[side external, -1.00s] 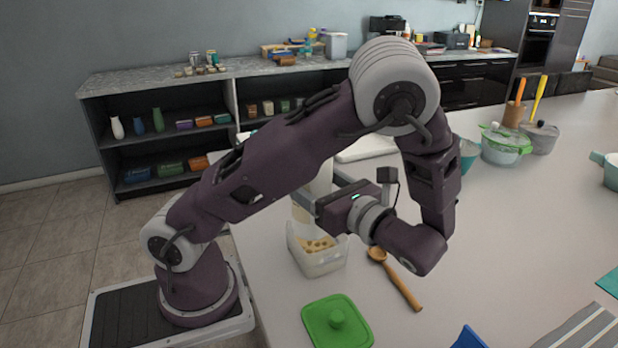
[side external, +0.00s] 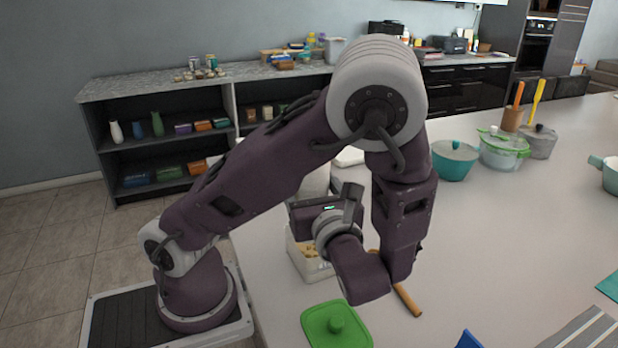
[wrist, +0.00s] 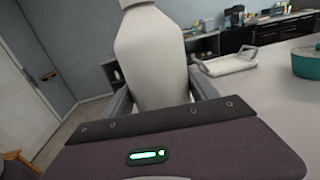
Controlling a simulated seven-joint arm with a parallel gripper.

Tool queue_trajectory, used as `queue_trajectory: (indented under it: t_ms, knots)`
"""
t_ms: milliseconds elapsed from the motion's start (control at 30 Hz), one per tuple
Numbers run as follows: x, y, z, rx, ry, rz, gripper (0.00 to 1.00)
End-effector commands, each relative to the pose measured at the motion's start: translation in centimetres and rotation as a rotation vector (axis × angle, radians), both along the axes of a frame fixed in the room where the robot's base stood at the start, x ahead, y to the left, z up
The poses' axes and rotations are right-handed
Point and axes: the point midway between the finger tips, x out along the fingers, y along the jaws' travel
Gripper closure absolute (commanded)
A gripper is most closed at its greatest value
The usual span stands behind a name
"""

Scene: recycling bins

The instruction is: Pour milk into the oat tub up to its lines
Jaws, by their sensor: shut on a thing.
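The white milk bottle (wrist: 152,60) is between the two fingers of my gripper (wrist: 158,98), which is shut on it. In the wrist view its narrow neck points to the top of the picture. In the side view only part of the bottle (side external: 317,182) shows behind my wrist. The clear oat tub (side external: 312,268) stands on the counter below my gripper, with tan oats visible inside. My wrist hides much of the tub, so its lines and milk level cannot be made out.
A green lid (side external: 337,326) lies in front of the tub. A wooden spoon (side external: 407,300) lies to the right, partly behind my arm. A teal pot (side external: 455,163) and a green-rimmed pot (side external: 503,150) stand farther back. The counter's right middle is clear.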

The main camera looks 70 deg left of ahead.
Motion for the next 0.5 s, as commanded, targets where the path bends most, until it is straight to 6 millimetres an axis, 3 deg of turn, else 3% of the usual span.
queue_trajectory:
  t_ms: [267, 500]
  knots:
    - [0.3, 0.0, 0.2, 0.004, -0.006, 0.023, 0.85]
    - [2.7, 0.3, 2.4, 0.013, -0.013, 0.317, 0.85]
